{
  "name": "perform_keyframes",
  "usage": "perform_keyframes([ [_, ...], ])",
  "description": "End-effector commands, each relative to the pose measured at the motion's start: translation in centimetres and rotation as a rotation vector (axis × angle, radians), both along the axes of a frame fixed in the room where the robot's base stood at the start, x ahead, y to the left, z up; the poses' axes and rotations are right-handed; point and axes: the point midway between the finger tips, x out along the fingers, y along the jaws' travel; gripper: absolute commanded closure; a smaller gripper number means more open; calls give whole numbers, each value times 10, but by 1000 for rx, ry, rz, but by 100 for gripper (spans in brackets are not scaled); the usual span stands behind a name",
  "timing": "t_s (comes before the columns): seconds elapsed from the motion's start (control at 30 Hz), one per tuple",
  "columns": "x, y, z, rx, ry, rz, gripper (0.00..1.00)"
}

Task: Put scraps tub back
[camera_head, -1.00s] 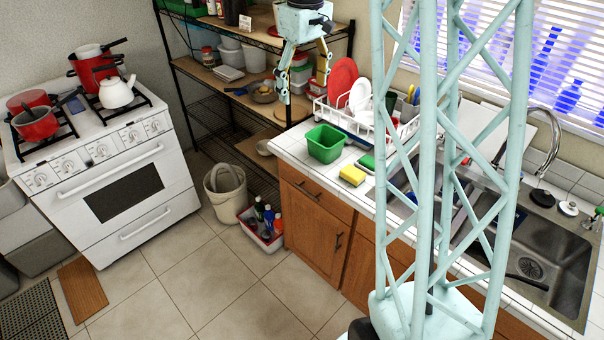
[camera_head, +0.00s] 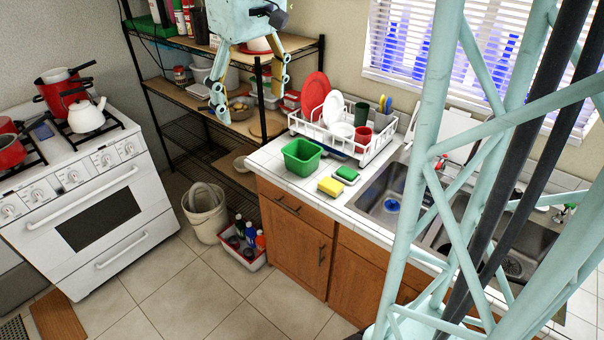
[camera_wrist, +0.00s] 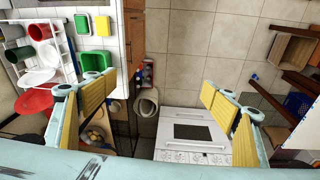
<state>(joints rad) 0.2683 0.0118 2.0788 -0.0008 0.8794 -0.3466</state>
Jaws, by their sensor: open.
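A green open-topped tub (camera_head: 302,157), which fits the scraps tub, stands upright on the white tiled counter (camera_head: 265,165), near its left end. It also shows in the wrist view (camera_wrist: 92,66), left of centre and partly behind a finger. My gripper (camera_head: 250,104) hangs fingers down in front of the shelf rack, up and to the left of the tub and apart from it. In the wrist view its yellow-padded fingers (camera_wrist: 160,98) are spread wide with nothing between them.
A white dish rack (camera_head: 343,138) with plates and cups stands behind the tub. A yellow sponge (camera_head: 331,186) and green sponge (camera_head: 347,174) lie to its right, before the sink (camera_head: 385,200). A wire shelf rack (camera_head: 200,95), white bucket (camera_head: 205,212) and stove (camera_head: 95,200) are left.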

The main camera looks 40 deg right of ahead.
Motion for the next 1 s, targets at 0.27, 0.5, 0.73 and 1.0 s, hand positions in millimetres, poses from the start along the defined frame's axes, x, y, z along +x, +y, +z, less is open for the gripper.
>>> perform_keyframes([
  [0.27, -48, 37, 25, 0, -45, -11, 22],
  [0.5, -90, 62, 34, 6, -70, -26, 22],
  [0.73, -130, 84, 37, 15, -94, -38, 22],
  [1.0, -178, 107, 35, 27, -120, -47, 22],
])
